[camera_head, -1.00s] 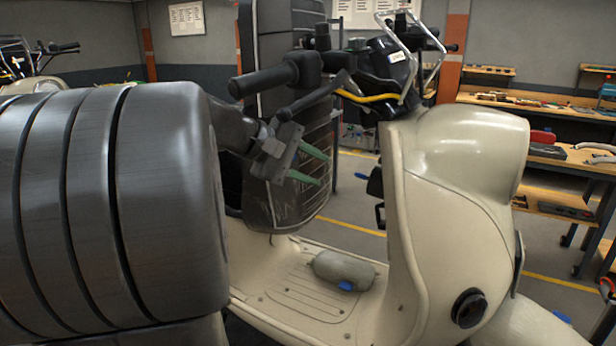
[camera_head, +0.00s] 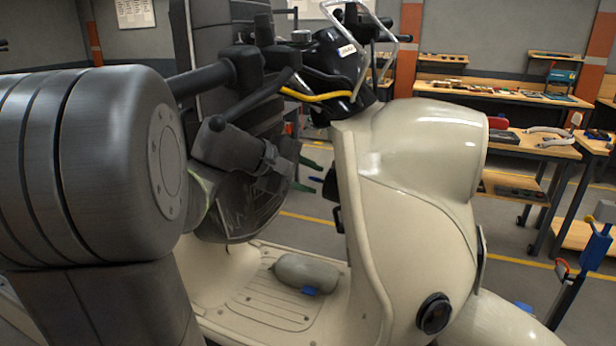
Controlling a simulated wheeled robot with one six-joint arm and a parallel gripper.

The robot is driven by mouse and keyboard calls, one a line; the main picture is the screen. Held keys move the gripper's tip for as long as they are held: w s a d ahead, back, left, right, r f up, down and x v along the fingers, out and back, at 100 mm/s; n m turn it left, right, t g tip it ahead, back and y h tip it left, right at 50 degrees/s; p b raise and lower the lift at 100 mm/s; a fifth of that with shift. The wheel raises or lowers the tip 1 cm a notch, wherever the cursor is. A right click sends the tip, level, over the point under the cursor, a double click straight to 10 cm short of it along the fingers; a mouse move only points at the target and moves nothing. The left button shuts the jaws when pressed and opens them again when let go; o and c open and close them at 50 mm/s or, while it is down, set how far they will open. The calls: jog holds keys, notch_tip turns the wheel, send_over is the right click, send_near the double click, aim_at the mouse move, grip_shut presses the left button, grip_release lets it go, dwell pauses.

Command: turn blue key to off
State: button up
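The blue key (camera_head: 315,179) sticks out to the left from a dark lock block (camera_head: 331,185) on the inner side of the cream scooter's (camera_head: 410,210) front shield. My gripper (camera_head: 318,178) has green fingertips and points right towards the key. The fingers are apart, one above and one below the key in the picture. The key's end shows between the tips; I cannot tell whether they touch it. My gripper body hides part of the view behind it, and the key's exact angle is too small to read.
Handlebars, a yellow cable (camera_head: 315,96) and a windshield frame stand above my gripper. A grey rounded bag (camera_head: 305,271) lies on the footboard below. Workbenches (camera_head: 520,140) with tools stand behind at the right. A blue-and-grey stand (camera_head: 588,245) is at the right edge.

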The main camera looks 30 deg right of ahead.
grip_shut()
jog(key=shift+f+b, duration=0.2)
jog(key=shift+b, duration=0.45)
jog(key=h+b, duration=0.1)
jog(key=b, duration=0.2)
jog(key=m+h+b, duration=0.1)
jog(key=b, duration=0.3)
jog(key=shift+a+f+t+b, duration=0.15)
jog(key=shift+f+t+b, duration=0.05)
jog(key=shift+t+b, duration=0.1)
jog(key=shift+r, duration=0.2)
jog(key=shift+f+m+h+b, duration=0.25)
jog(key=shift+m+h+b, duration=0.05)
jog(key=shift+b, duration=0.8)
jog(key=b, duration=0.3)
jog(key=shift+s+f+m+h, duration=0.1)
jog(key=shift+m+h, duration=0.2)
jog(key=shift+h, duration=0.1)
jog(key=b, duration=0.4)
jog(key=shift+m+h, duration=0.3)
jog(key=shift+h, duration=0.1)
